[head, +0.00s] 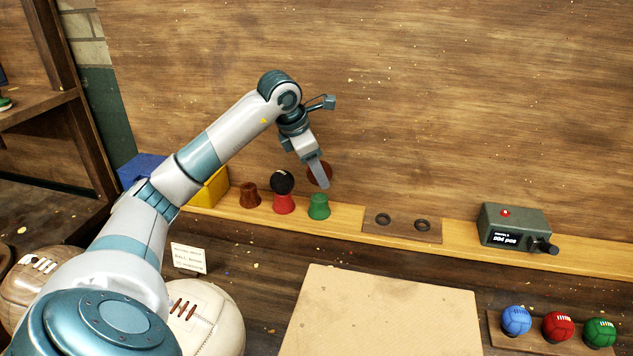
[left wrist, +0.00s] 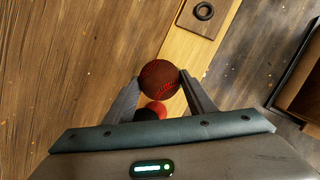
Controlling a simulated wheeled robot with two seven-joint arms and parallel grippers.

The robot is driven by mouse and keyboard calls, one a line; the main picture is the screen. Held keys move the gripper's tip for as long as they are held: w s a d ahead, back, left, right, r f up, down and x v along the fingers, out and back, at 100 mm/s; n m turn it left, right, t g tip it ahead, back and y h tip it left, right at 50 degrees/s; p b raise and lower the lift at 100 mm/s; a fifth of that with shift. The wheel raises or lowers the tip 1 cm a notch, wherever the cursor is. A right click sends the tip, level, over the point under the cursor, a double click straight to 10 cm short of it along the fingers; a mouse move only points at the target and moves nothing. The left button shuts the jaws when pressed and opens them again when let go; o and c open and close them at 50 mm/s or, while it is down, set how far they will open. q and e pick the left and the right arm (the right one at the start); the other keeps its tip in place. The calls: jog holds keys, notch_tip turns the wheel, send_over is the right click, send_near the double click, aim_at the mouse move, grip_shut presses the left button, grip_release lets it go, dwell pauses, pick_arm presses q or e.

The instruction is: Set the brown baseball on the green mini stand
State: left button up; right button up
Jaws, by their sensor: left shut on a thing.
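My left gripper (head: 318,178) is shut on the brown baseball (head: 326,168), which it holds above the green mini stand (head: 319,207). In the left wrist view the baseball (left wrist: 159,80) shows red stitching and sits between the two fingertips (left wrist: 160,82). A gap shows between the ball and the stand in the head view. The finger covers part of the ball there. The green stand is hidden in the left wrist view. My right gripper is in neither view.
A black ball (head: 282,181) rests on a red stand (head: 284,204) left of the green one; a brown stand (head: 249,195) is empty. Blue, red and green balls (head: 558,326) sit front right.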

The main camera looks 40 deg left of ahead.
aim_at(317, 183)
pick_arm(q)
jog(key=shift+f+p, duration=0.85)
jog(key=shift+f, duration=1.15)
jog(key=shift+f, duration=0.15)
jog(key=o, duration=1.1)
